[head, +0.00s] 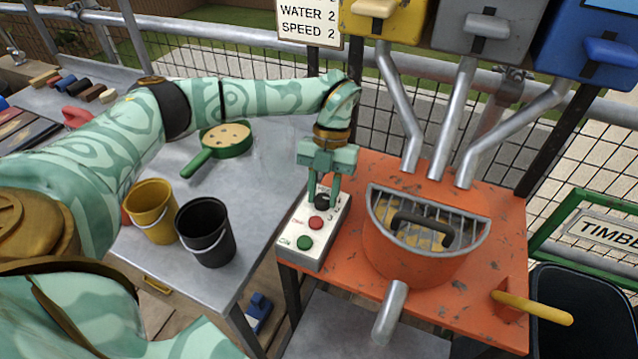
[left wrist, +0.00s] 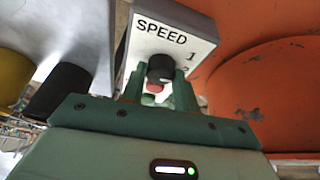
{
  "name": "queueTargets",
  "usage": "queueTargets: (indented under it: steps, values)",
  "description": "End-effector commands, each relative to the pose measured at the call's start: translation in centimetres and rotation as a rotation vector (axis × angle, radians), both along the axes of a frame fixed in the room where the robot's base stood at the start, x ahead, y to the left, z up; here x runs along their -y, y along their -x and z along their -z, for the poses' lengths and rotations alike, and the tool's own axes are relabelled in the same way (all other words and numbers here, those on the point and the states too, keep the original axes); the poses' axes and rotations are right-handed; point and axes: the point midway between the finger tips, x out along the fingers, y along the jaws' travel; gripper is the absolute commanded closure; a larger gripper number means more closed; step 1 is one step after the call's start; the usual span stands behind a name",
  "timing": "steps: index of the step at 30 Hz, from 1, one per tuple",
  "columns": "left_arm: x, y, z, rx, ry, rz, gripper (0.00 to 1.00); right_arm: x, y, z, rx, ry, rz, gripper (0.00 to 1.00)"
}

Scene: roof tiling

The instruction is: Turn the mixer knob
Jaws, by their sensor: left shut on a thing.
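The mixer's control box (head: 297,258) stands at the left edge of the orange mixer table. It carries a black knob (head: 323,201), a red button (head: 316,222) and a green button (head: 304,242). In the left wrist view the box is marked SPEED with 1 and 2 beside the black knob (left wrist: 160,67). My left gripper (head: 324,198) reaches down from above, its two fingers shut on the black knob. The left wrist view shows the fingers (left wrist: 159,84) on either side of it. The knob's pointer is too small to read. My right gripper is not in view.
The orange mixer bowl (head: 400,262) with a grille stands right of the box. Metal chutes (head: 449,120) come down behind it. A sign (head: 309,22) reads WATER 2, SPEED 2. A yellow bucket (head: 152,212), a black bucket (head: 206,235) and a green pan (head: 222,146) are on the grey table.

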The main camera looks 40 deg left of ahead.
Motion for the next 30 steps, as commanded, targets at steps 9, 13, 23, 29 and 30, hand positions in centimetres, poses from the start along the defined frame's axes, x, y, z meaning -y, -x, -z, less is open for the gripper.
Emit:
queueTargets:
  steps: [9, 13, 23, 29, 30]
  values:
    - [0.07, -0.06, -0.17, 0.002, 0.0, 0.107, 0.93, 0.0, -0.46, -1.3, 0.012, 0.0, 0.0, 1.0]
    - [0.05, -0.07, -0.08, 0.002, 0.0, 0.119, 0.93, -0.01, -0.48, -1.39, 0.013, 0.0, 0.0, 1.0]
    - [0.04, -0.09, 0.0, 0.002, 0.0, 0.122, 0.93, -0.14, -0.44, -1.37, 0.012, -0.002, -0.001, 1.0]
    - [0.06, -0.07, -0.01, 0.002, 0.0, 0.121, 0.48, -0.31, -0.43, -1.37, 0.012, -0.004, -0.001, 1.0]
    - [0.06, -0.07, 0.0, 0.001, 0.0, 0.121, 0.48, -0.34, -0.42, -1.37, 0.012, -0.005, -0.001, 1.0]
